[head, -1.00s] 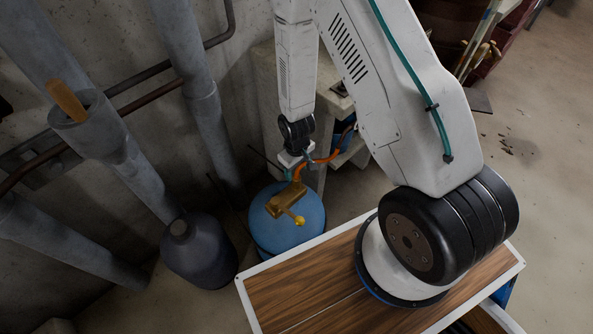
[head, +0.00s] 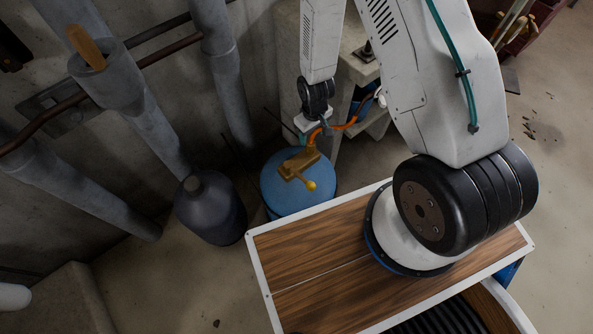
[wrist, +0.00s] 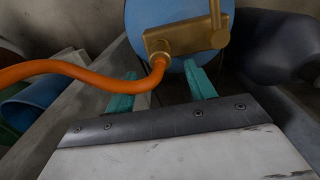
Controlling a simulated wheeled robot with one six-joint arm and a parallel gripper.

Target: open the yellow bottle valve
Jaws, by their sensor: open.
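The blue bottle (head: 283,196) stands on the floor beyond the wooden-topped surface, with a brass valve (head: 297,163) on top. A yellow ball knob (head: 311,186) sits at the end of the valve's lever. In the wrist view the valve body (wrist: 185,41) and an upright lever (wrist: 216,22) show at the top; the knob is out of that view. My gripper (head: 306,133) is just behind the valve in the head view. Its teal fingers (wrist: 160,72) are spread apart, either side of the orange hose's fitting on the valve. Contact cannot be told.
An orange hose (wrist: 75,68) joins the valve from the left. A dark grey jug (head: 210,210) stands left of the bottle. Grey pipes (head: 135,120) run along the concrete wall. The wooden-topped surface (head: 320,290) is bare in front; a concrete bench stands behind.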

